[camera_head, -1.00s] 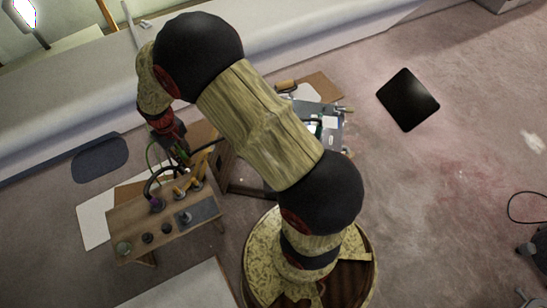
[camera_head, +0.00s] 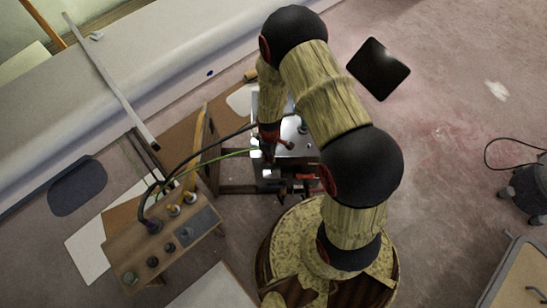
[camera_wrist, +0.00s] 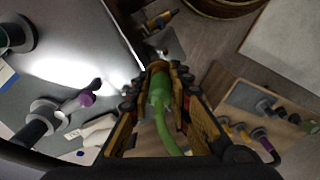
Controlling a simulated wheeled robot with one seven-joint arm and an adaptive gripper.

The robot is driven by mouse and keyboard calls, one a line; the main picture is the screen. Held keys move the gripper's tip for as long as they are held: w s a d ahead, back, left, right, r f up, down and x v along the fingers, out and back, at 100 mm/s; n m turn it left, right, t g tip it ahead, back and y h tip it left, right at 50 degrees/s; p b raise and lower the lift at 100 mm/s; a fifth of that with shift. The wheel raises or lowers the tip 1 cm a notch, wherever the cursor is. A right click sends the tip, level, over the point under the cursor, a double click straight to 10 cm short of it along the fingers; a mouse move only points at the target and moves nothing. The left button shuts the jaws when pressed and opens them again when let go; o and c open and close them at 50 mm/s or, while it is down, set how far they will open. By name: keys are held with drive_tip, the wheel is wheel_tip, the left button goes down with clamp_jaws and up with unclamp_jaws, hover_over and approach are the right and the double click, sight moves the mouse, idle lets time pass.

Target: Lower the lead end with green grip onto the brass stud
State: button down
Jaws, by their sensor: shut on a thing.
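My gripper (camera_wrist: 158,72) is shut on the green grip (camera_wrist: 158,92) of a lead. The green cable curves down from the grip in the wrist view. A small shiny part shows just beyond the fingertips; I cannot tell whether it is the lead's metal end. In the head view my gripper (camera_head: 268,158) is over the near left part of a shiny grey-topped bench (camera_head: 300,143). The green lead (camera_head: 222,156) runs from the small wooden table to it. I cannot make out the brass stud clearly, nor whether the lead end touches anything.
The small wooden table (camera_head: 190,248) at left carries several round posts and dark leads. In the wrist view a black fitting with a purple tip (camera_wrist: 84,101) stands on the bench, left of my gripper. A dark square panel (camera_head: 379,69) lies on the floor.

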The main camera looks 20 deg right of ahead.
drive_tip(key=shift+s+f+n, duration=0.5)
drive_tip(key=shift+s+f, duration=0.2)
drive_tip(key=shift+f, duration=0.2)
drive_tip(key=shift+f+b, duration=1.95)
drive_tip(key=shift+f, duration=0.45)
drive_tip(key=shift+f, duration=0.3)
drive_tip(key=shift+f+b, duration=0.3)
drive_tip(key=shift+f, duration=0.05)
drive_tip(key=shift+f, duration=0.3)
drive_tip(key=shift+f+b, duration=0.35)
drive_tip(key=shift+b, duration=0.05)
drive_tip(key=shift+f, duration=0.15)
